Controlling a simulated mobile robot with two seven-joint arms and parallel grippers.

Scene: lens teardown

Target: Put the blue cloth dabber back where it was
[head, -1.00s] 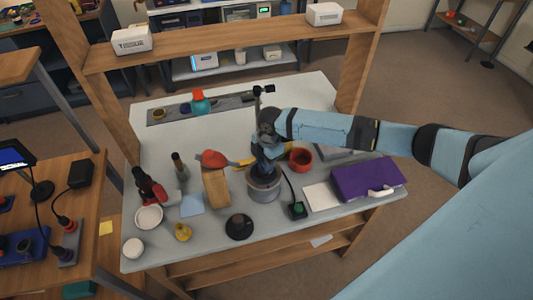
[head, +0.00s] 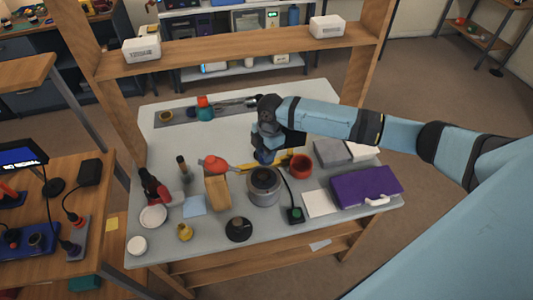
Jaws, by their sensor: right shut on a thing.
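My right gripper (head: 266,148) points down above the middle of the white workbench (head: 225,150). It is shut on the blue cloth dabber (head: 264,158), of which a small dark blue part shows beneath the fingers. The dabber is behind a grey round pot (head: 264,187) with a dark opening and left of a red cup (head: 300,166). The fingers are dark and partly hidden by the wrist. A grey strip tray (head: 235,106) lies at the back of the bench, with a red-topped teal bottle (head: 205,108) on it. My left gripper is out of view.
A yellow strip (head: 249,165) and a red blower (head: 213,163) lie near the gripper. A wooden block (head: 217,191), a black round base (head: 239,229) and a purple case (head: 366,187) take up the front. Wooden shelf posts frame the bench. Bare bench lies behind the blower.

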